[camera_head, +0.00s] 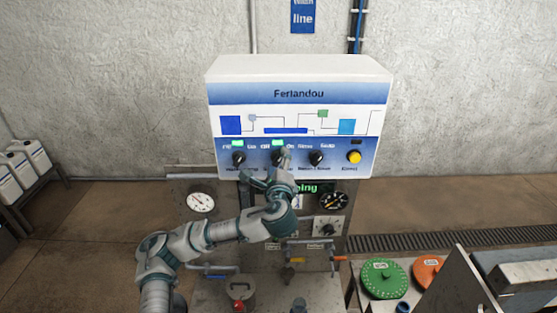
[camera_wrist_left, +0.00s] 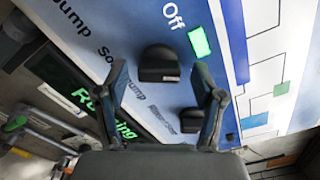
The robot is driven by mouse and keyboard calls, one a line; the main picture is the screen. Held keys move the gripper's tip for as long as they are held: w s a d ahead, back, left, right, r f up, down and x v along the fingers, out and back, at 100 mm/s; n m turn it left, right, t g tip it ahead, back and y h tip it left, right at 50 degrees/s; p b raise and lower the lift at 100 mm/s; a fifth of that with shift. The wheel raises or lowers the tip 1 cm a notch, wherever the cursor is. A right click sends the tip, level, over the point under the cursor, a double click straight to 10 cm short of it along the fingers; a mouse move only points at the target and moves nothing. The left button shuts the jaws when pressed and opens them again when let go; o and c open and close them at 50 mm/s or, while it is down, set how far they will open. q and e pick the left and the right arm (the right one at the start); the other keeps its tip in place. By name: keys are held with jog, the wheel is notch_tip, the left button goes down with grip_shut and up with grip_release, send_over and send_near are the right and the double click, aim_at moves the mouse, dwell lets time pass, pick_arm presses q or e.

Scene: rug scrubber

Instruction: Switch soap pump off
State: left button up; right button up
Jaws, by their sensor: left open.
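The control box (camera_head: 298,95) with a white top and blue panel hangs at the wall, in the middle of the head view. The soap pump knob (camera_wrist_left: 160,63) is black and shows in the left wrist view beside its "Soap pump" lettering. A green lamp (camera_wrist_left: 199,42) glows near it, by the word "Off". In the head view, my gripper largely hides this knob. My left gripper (camera_wrist_left: 161,78) is open, its two fingers on either side of the knob in the picture. Whether they touch it is unclear. My right gripper is not in view.
Another black knob (camera_head: 239,159) is to the left, and a third (camera_head: 317,158) and a yellow button (camera_head: 354,157) are to the right. Below are gauges (camera_head: 201,202), a green display (camera_wrist_left: 95,105) and pipes. Green (camera_head: 384,278) and orange (camera_head: 428,272) lids stand at lower right.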

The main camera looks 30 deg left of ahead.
pick_arm(q)
jog(key=shift+s+a, duration=0.25)
jog(key=shift+a, duration=0.15)
jog(key=shift+c, duration=0.5)
jog(key=c, duration=0.4)
jog(key=shift+w+d+f, duration=0.1)
jog(key=shift+d, duration=0.05)
jog(key=c, duration=0.6)
jog(key=shift+f, duration=0.1)
jog(key=shift+c, duration=0.2)
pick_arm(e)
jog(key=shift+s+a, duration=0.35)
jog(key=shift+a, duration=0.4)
